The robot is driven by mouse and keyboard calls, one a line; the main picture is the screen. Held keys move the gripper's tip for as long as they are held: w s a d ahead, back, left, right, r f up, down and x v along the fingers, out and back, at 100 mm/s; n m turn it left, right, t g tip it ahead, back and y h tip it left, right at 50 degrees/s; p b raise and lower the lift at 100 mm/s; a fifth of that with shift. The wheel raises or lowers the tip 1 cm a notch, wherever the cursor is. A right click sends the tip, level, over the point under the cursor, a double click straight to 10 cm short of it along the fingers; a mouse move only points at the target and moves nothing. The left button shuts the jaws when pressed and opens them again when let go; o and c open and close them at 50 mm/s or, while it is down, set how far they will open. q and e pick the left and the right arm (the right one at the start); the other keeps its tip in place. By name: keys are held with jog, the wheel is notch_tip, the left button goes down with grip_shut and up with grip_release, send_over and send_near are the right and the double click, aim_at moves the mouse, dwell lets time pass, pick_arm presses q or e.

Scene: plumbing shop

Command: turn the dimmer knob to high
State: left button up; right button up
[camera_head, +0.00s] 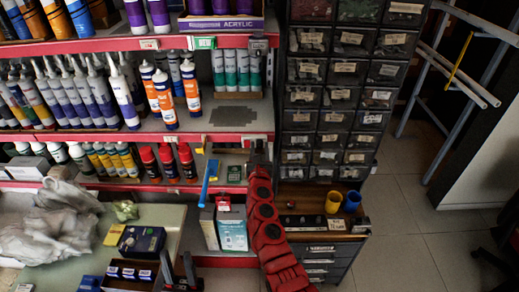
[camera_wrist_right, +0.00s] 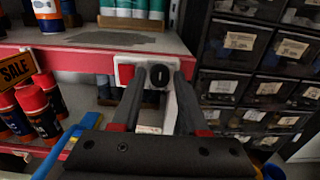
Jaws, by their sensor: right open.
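The dimmer knob (camera_wrist_right: 158,74) is a black round knob on a pale plate with a red end, fixed at the red shelf edge in the right wrist view. A small light mark shows on its face, too small to read. My right gripper (camera_wrist_right: 160,86) is open, its two fingers reaching toward the knob, one on each side; I cannot tell if they touch it. My left gripper (camera_head: 178,268) is open and empty at the bottom, over the counter.
A blue-handled tool (camera_head: 209,174) hangs from the shelf edge left of my right gripper. Boxes (camera_head: 232,230) stand below. A drawer cabinet (camera_head: 332,95) rises close on the right. Bottles and tubes (camera_head: 60,100) fill the shelves on the left.

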grip_shut()
